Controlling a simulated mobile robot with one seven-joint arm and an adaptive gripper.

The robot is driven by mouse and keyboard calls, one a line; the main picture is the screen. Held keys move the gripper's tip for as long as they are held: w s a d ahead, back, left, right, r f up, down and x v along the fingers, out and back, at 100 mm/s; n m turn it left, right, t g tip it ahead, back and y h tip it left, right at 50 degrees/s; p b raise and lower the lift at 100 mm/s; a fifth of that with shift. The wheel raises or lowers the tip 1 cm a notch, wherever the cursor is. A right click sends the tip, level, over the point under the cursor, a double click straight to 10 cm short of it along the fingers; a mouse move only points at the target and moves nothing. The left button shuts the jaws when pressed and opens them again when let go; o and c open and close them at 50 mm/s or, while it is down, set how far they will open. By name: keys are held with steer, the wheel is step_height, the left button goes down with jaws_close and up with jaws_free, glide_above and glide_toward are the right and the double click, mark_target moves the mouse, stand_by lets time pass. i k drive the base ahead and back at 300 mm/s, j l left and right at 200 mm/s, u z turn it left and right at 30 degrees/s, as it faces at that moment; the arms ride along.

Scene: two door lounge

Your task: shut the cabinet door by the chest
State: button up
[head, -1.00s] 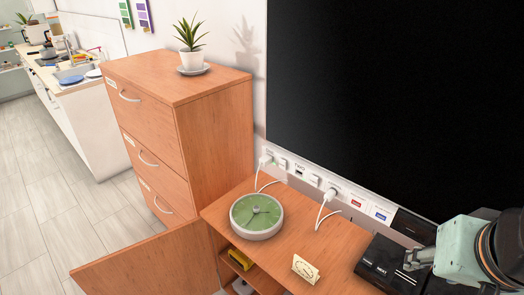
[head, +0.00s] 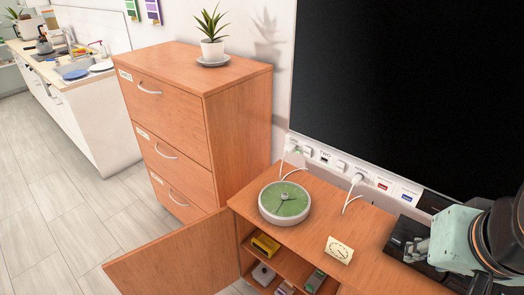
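The wooden cabinet door (head: 178,262) beside the chest stands open. It swings out to the left from the low cabinet (head: 312,236), and its lower part is cut off by the frame. The wooden chest (head: 238,124) with several drawers stands just behind the door, to the left of the low cabinet. My gripper (head: 420,250) is at the right edge, over the cabinet top by a black box, well away from the door. Its fingers are small and partly lost against the box, so I cannot tell whether they are open.
A green round clock (head: 285,203) and a small card (head: 339,250) sit on the cabinet top. Several small items, one a yellow box (head: 265,245), lie on the inside shelves. A large black screen (head: 410,95) is on the wall. The floor (head: 55,220) at left is clear.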

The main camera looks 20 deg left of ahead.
mark_target(200, 257)
steer(key=k+j+z, duration=0.15)
steer(key=j, duration=0.4)
steer(key=k+j+z, duration=0.15)
steer(key=k+j, duration=0.2)
steer(key=j, duration=0.15)
steer(key=k+j+z, duration=0.15)
steer(key=j, duration=0.35)
steer(key=k+j+z, duration=0.1)
steer(key=k+j, duration=0.3)
steer(key=k+j+z, duration=0.15)
steer(key=j, duration=0.35)
steer(key=k+j+z, duration=0.15)
steer(key=k+j, duration=0.15)
steer(key=j, duration=0.15)
steer(key=k+j+z, duration=0.2)
steer(key=j, duration=0.25)
steer(key=k+j+z, duration=0.1)
steer(key=j, duration=0.25)
steer(key=k+j+z, duration=0.1)
steer(key=j, duration=0.3)
steer(key=j+z, duration=0.1)
steer(key=j, duration=0.25)
steer(key=k+j+z, duration=0.1)
steer(key=j, duration=0.3)
steer(key=i+j+z, duration=0.1)
steer(key=j, duration=0.65)
